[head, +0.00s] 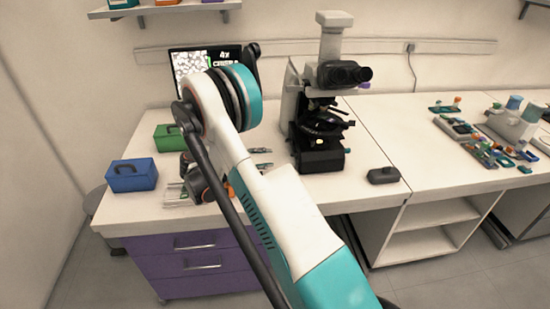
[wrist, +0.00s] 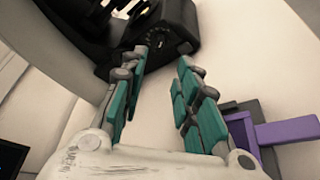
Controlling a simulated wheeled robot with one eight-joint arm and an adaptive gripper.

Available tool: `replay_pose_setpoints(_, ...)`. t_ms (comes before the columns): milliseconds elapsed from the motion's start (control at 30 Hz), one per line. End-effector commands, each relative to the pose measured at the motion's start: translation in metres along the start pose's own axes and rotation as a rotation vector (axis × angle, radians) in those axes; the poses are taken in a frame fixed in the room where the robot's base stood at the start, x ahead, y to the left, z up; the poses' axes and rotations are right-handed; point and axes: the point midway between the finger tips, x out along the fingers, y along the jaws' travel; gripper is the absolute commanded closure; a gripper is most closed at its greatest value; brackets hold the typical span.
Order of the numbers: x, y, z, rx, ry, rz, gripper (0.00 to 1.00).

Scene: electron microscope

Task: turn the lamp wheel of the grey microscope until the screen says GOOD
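The grey microscope (head: 333,42) stands on the white bench, with black eyepieces and a black base (head: 318,158). In the wrist view its dark base (wrist: 178,22) is at the top, and a small dark dial with light marks, seemingly the lamp wheel (wrist: 156,38), faces my fingers. My gripper (wrist: 163,57) is open and empty; its teal fingers point toward the dial, with the left fingertip close to it. Contact cannot be told. The screen (head: 205,58) behind my arm shows a speckled picture and "4x"; the line below is partly hidden and unreadable. In the head view my arm hides the fingertips.
A blue box (head: 132,175) and a green box (head: 168,138) stand at the bench's left. A small dark box (head: 383,175) lies right of the microscope. Several small parts crowd the far right. A purple object (wrist: 290,133) is right of my fingers in the wrist view.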

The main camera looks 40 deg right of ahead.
Motion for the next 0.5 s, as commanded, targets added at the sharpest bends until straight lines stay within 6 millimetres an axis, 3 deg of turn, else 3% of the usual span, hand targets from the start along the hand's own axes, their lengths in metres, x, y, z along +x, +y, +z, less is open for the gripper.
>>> replay_pose_setpoints(200, -0.019, 0.0, 0.0, 0.0, 0.0, 0.0, 0.71)
replay_pose_setpoints(500, -0.021, 0.0, 0.0, 0.0, 0.0, 0.0, 0.73)
